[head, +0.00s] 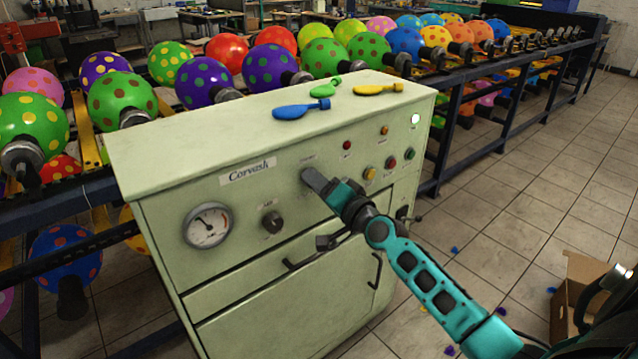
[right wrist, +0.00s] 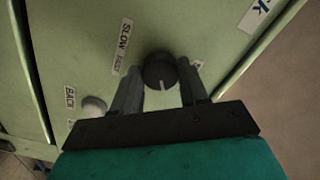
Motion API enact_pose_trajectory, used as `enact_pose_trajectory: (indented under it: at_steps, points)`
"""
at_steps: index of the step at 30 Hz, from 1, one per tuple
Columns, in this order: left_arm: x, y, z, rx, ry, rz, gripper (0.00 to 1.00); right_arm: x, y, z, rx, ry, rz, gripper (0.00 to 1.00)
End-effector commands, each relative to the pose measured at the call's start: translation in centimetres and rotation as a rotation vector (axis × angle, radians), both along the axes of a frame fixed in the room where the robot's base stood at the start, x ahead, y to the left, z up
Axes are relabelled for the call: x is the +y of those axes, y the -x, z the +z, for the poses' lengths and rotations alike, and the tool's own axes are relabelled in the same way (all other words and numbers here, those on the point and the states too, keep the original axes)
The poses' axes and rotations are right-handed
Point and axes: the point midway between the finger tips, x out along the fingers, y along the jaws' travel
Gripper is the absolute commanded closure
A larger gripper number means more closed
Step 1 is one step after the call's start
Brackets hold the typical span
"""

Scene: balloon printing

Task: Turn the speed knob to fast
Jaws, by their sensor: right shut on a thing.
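The green control cabinet (head: 250,255) stands in the middle of the head view. My right gripper (head: 316,180) reaches its front panel from the right, and its fingers hide the knob there. In the right wrist view, my right gripper (right wrist: 160,95) has its two fingers on either side of a round dark knob (right wrist: 160,70) and is shut on it. The white mark on the knob points toward the bottom of that picture. My left gripper is not in view.
A second dark knob (head: 272,222) and a pressure gauge (head: 207,225) are left of the gripper. Several coloured buttons (head: 370,173) sit to its right. Flat balloons (head: 302,109) lie on the cabinet top. A cardboard box (head: 572,290) stands at the lower right.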

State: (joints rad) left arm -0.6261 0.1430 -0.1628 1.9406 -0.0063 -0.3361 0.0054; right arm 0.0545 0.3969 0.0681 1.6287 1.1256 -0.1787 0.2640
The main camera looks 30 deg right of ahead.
Motion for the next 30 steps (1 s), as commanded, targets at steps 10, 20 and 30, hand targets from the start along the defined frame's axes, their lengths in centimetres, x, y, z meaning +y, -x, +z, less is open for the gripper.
enact_pose_trajectory:
  at_steps: [10, 20, 30]
  points:
    - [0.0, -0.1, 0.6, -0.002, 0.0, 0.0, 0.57, 0.0, 0.0, 0.1, 0.027, -0.332, 0.0, 0.87]
    - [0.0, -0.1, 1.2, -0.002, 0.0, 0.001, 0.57, 0.1, 0.0, 0.2, 0.051, -0.645, 0.0, 0.87]
    - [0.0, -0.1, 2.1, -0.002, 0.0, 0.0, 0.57, 0.1, 0.0, 0.3, 0.076, -0.965, 0.0, 0.87]
